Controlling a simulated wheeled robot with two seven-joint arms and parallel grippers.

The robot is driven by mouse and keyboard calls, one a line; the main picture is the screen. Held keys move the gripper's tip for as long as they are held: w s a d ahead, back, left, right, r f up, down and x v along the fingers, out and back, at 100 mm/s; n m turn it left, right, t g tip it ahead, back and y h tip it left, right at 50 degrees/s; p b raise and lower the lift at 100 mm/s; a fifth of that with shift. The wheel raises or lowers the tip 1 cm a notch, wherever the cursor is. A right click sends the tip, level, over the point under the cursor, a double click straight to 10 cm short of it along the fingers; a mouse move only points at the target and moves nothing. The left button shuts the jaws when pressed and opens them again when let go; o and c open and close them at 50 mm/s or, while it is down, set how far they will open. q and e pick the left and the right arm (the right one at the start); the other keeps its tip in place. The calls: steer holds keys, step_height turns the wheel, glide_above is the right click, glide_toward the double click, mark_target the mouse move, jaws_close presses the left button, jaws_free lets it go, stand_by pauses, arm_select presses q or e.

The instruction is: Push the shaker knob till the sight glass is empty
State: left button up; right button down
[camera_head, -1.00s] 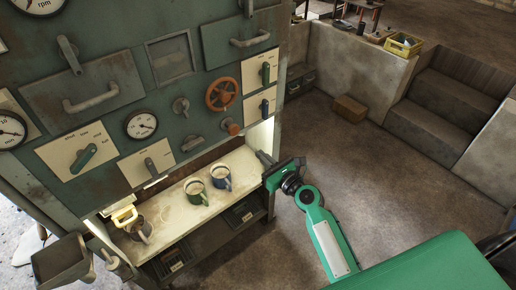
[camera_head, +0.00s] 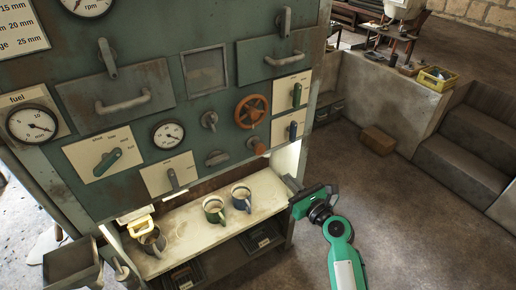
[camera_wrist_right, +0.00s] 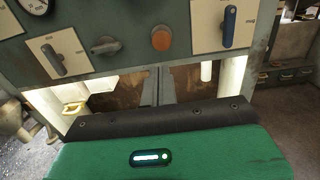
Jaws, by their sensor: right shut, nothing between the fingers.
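A round orange push knob (camera_head: 257,145) sits low on the green machine panel, right of a grey handle. It also shows in the right wrist view (camera_wrist_right: 161,39). I take it for the shaker knob; no label on it is readable. A square framed window (camera_head: 205,68) higher on the panel may be the sight glass; it looks dull grey, and I cannot tell its contents. My right gripper (camera_head: 288,181) is shut and empty, below and right of the knob, apart from it, by the counter's right end. In the wrist view its fingers (camera_wrist_right: 157,88) point towards the recess under the panel. My left gripper is out of view.
An orange handwheel (camera_head: 252,111), several levers and gauges crowd the panel. Two mugs (camera_head: 214,209) (camera_head: 241,198) and a dark jug (camera_head: 152,241) stand on the pale counter (camera_head: 190,228) below. A grey hopper (camera_head: 72,264) juts out at lower left.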

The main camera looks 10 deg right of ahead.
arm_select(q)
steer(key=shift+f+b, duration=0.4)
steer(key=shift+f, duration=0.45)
arm_select(e)
steer(key=shift+s+d+f, duration=0.15)
steer(key=shift+s+d, duration=0.1)
steer(key=shift+s, duration=0.2)
steer(key=p, duration=0.3)
glide_toward(261, 151)
steer(key=x, duration=0.5)
steer(key=shift+r, duration=0.25)
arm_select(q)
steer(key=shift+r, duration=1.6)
arm_select(e)
steer(key=shift+x, duration=0.9)
steer(key=shift+w+f, duration=0.1)
